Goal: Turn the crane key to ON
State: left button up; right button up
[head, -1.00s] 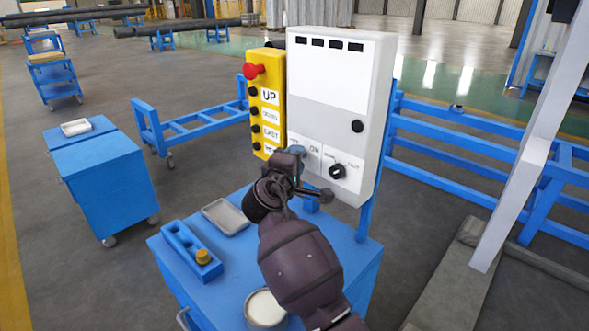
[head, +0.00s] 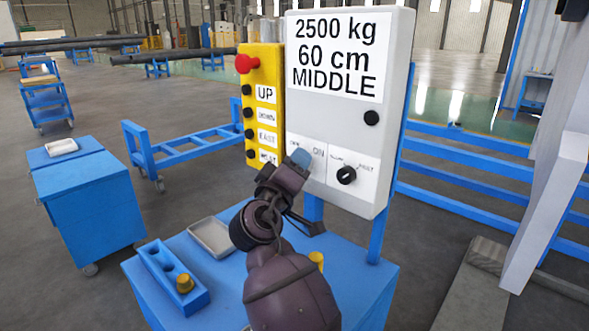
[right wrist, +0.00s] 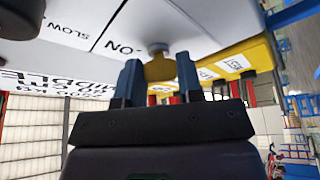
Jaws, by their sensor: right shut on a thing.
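The white control panel (head: 335,120) stands upright at centre and shows "2500 kg 60 cm MIDDLE". My right gripper (head: 300,158) is at the panel's lower left, over the key switch beside the "ON" label (head: 318,152). In the right wrist view the blue fingers of my right gripper (right wrist: 159,75) are shut on a yellow key (right wrist: 159,69). The key sits at a grey round lock (right wrist: 157,48) next to the "ON" lettering. In the head view my gripper hides the key. My left gripper is not in view.
A yellow button box (head: 262,105) with a red knob is left of the panel. A black selector knob (head: 346,175) is right of my gripper. A blue cart (head: 225,290) below carries a grey tray (head: 211,237) and a blue block (head: 172,280).

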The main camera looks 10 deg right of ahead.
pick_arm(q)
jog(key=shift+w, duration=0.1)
pick_arm(e)
jog(key=shift+f, duration=0.1)
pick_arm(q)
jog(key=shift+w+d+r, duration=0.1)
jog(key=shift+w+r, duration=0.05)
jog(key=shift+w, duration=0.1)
pick_arm(e)
jog(key=o, duration=0.9)
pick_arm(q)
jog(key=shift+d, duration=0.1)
pick_arm(e)
jog(key=shift+o, duration=0.2)
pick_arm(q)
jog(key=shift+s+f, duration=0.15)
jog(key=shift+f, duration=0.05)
